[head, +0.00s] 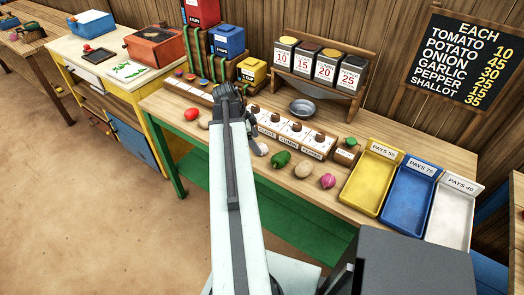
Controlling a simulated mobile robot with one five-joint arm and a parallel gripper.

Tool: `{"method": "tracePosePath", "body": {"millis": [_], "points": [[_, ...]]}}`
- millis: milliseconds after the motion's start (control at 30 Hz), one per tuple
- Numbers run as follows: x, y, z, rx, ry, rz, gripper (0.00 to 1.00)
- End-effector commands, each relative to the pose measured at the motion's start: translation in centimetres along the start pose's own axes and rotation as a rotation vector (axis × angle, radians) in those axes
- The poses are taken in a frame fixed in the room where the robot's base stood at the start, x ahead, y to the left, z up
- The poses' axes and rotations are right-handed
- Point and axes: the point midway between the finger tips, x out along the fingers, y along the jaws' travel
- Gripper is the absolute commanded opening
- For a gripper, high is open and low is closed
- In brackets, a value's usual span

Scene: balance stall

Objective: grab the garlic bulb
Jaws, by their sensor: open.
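A small whitish bulb (263,149), which looks like the garlic bulb, lies on the stall table (350,215) near its front edge. It shows just right of my arm, and its left part may be hidden by the arm. My gripper (230,91) is dark and seen from behind, at the far end of my pale arm. It is open, up and left of the bulb in the picture, in front of the tray of labelled blocks. No held thing shows, and the fingertips are hard to make out.
A green pepper (281,159), a brown potato (304,170) and a pink bulb (328,181) lie in line to the right. A red tomato (190,114) lies left. A metal bowl (302,108) and yellow tray (368,180) stand farther right. My arm hides part of the table.

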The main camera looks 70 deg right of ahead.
Motion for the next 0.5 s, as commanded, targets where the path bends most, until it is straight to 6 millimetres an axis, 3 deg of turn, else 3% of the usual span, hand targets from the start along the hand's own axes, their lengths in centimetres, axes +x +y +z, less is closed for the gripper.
{"method": "tracePosePath", "body": {"millis": [33, 200, 467, 500], "points": [[1.5, -0.1, 0.3, 0.001, 0.000, 0.000, 0.76], [4.3, -0.2, 0.2, 0.000, 0.000, 0.000, 0.76], [4.2, -0.2, 0.0, -0.002, 0.000, -0.001, 0.76], [4.2, -0.2, 0.0, -0.002, 0.000, -0.001, 0.65]]}}
